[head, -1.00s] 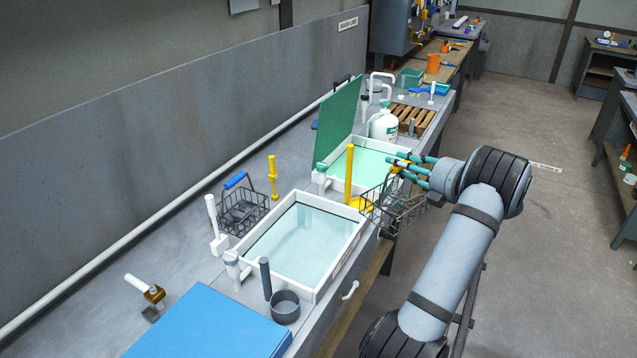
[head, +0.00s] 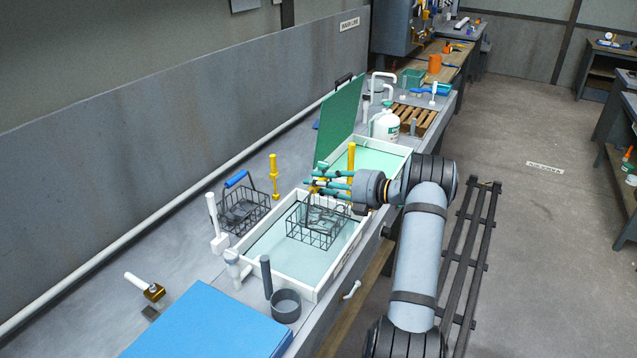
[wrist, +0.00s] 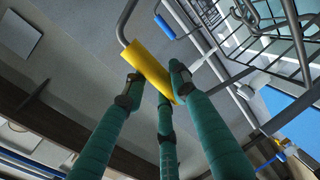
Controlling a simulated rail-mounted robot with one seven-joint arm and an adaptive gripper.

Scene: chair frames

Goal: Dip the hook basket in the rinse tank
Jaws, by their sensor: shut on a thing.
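A wire basket (head: 318,228) with dark pieces in it hangs from my gripper (head: 322,184) over the near tank (head: 268,266), which holds clear pale-blue liquid. I cannot tell if its bottom touches the liquid. In the wrist view, the three teal fingers of my gripper (wrist: 152,85) are shut on the basket's yellow handle (wrist: 148,66), and the basket's wires (wrist: 285,45) show at upper right. A second wire basket (head: 243,212), with a blue grip, stands on the bench left of the near tank. The near tank's label is unreadable.
A far tank (head: 385,160) of green liquid has its green lid (head: 345,120) raised. Yellow posts (head: 275,180) and white pipes (head: 214,222) stand around the tanks. A grey cup (head: 286,305) and a blue slab (head: 210,325) are in front. A white bottle (head: 385,123) stands behind.

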